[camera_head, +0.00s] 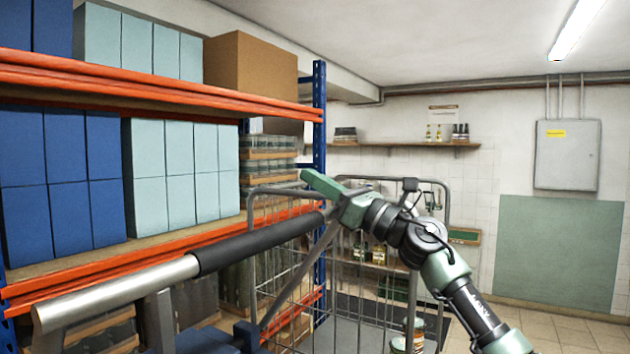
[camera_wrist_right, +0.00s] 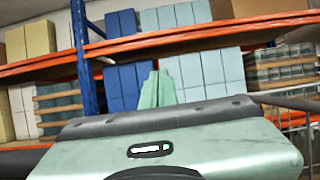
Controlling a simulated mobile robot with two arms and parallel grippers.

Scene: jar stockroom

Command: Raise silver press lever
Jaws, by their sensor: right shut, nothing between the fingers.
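The silver press lever (camera_head: 120,292) comes in from the lower left in the head view, a bare metal bar with a black grip (camera_head: 260,243). It slopes up to the right and its black end lies close to my right gripper. My right gripper (camera_head: 318,183) has green fingers, held together and empty, pointing up and left just above the grip's end. I cannot tell whether it touches the grip. The shut fingers (camera_wrist_right: 157,88) also show in the right wrist view, in front of the shelf boxes. My left gripper is not in view.
A blue and orange rack (camera_head: 160,251) with blue and pale boxes stands at the left. A wire cage trolley (camera_head: 345,290) stands behind my right arm. A grey wall cabinet (camera_head: 567,155) and a green wall panel (camera_head: 558,250) are at the right. The floor at the right is clear.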

